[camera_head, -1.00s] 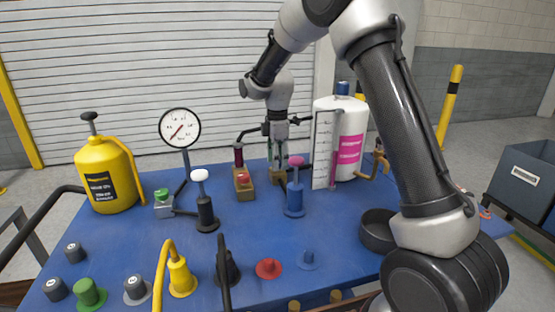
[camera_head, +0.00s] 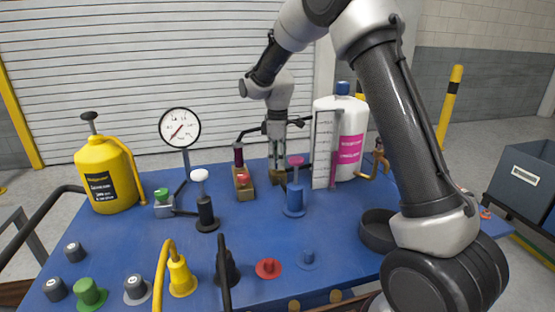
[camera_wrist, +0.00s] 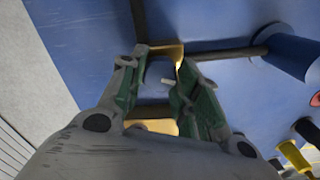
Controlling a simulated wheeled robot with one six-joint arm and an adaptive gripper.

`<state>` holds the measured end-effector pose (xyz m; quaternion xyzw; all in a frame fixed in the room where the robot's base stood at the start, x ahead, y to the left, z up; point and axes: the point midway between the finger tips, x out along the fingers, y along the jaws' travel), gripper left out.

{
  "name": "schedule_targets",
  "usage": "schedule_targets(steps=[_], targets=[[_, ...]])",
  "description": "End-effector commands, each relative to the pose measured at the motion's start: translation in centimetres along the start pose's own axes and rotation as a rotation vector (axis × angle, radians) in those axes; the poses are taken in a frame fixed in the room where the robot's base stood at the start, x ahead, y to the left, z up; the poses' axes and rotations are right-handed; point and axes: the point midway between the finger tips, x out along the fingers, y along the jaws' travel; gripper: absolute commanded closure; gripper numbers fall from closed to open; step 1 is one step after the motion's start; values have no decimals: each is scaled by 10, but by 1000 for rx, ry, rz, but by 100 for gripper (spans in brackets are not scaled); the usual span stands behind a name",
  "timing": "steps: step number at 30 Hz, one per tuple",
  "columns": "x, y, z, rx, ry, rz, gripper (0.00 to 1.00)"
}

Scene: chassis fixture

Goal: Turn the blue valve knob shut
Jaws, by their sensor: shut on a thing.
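The blue valve knob (camera_wrist: 156,88) shows as a dark blue shape between my fingers in the wrist view, partly covered by them. It sits over a brass valve body (camera_wrist: 162,128), parts of which show on both sides of it. My gripper (camera_wrist: 162,70) points down and is shut on the knob, with green pads on either side. In the head view my gripper (camera_head: 277,160) is at the far middle of the blue bench, above the brass valve body (camera_head: 277,177). The knob is hidden there by the fingers.
A gauge (camera_head: 180,127) and yellow can (camera_head: 105,175) stand further left.

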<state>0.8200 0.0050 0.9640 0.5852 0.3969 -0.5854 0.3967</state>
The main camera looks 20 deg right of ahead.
Motion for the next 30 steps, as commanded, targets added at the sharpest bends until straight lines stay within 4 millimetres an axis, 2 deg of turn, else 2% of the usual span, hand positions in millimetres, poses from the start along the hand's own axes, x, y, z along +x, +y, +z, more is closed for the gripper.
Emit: schedule_targets(steps=[30], targets=[[-1, 1, 0, 942, 2, 2, 92]])
